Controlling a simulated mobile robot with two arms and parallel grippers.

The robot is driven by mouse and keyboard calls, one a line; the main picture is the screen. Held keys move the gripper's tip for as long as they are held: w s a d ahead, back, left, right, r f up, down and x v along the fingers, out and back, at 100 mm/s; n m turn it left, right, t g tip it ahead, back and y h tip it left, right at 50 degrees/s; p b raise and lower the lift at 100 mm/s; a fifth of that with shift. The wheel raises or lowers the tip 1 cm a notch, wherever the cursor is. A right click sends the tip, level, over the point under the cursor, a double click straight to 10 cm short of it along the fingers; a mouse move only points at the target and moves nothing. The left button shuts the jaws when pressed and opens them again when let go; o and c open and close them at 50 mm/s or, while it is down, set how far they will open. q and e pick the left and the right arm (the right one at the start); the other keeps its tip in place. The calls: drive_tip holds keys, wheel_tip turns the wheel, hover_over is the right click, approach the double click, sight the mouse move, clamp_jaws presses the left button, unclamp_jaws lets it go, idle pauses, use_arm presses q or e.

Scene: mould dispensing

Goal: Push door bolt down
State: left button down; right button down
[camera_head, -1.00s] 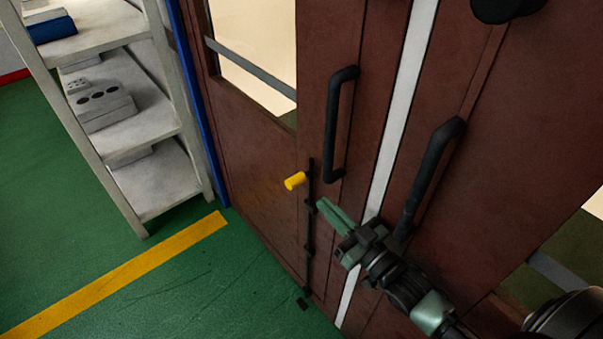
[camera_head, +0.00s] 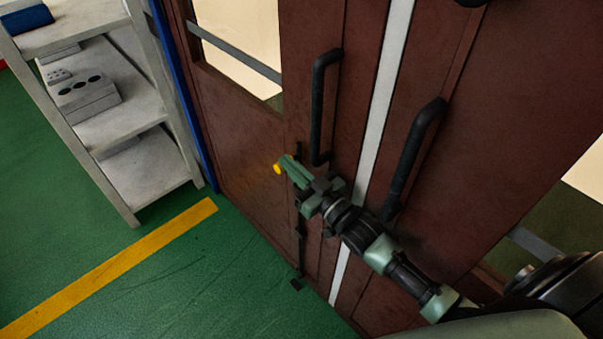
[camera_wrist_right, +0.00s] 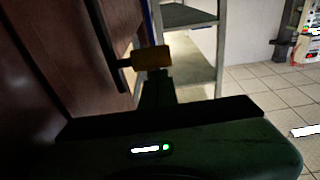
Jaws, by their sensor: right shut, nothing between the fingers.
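The door bolt is a thin black vertical rod (camera_head: 300,238) on the left door leaf, with a yellow knob (camera_head: 278,168) sticking out near its top. In the head view my right gripper (camera_head: 284,161) is shut and empty, its fingertips at the knob and covering part of it. In the right wrist view the yellow knob (camera_wrist_right: 152,57) lies just beyond the fingertips (camera_wrist_right: 157,76). I cannot tell if they touch. The upper part of the bolt is partly hidden by my gripper in the head view. My left gripper is not in view.
The brown double door (camera_head: 240,130) has two black pull handles (camera_head: 318,110) close to my right arm. A grey shelf (camera_head: 125,105) with boxes stands to the left. The green floor (camera_head: 160,285) with a yellow stripe (camera_head: 110,268) is clear.

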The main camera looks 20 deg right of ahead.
drive_tip(key=shift+w+a+r, duration=0.1)
drive_tip(key=shift+w+a, duration=0.05)
drive_tip(key=shift+w, duration=0.25)
